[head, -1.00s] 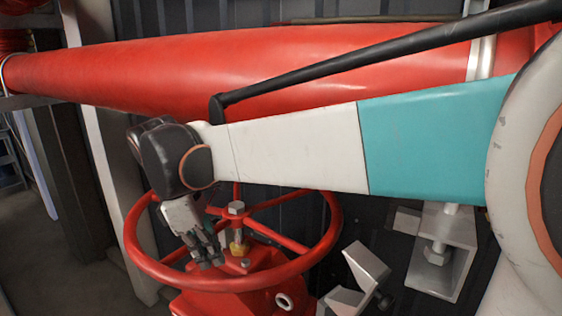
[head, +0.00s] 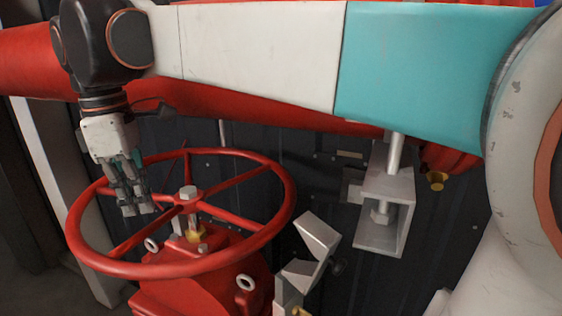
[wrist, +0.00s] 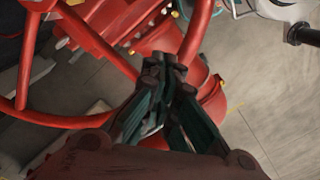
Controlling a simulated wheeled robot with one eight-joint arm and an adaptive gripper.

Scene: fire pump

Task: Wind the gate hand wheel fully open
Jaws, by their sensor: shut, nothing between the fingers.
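The red gate hand wheel (head: 272,236) lies nearly flat on top of a red valve body (head: 205,285), with spokes meeting at a silver hub nut (head: 189,193). My gripper (head: 138,211) points down over the left part of the wheel, left of the hub. In the wrist view my gripper (wrist: 165,62) has its fingertips together and empty, close to a red spoke and the rim (wrist: 198,30). I cannot tell whether the fingers touch the wheel. The hub is partly out of the wrist view.
A large red pipe (head: 260,115) runs behind my arm, above the wheel. A metal bracket (head: 385,215) hangs right of the wheel, and an angled metal piece (head: 317,237) stands close to the rim. A dark corrugated wall (head: 330,175) is behind. Grey floor (wrist: 270,95) shows below.

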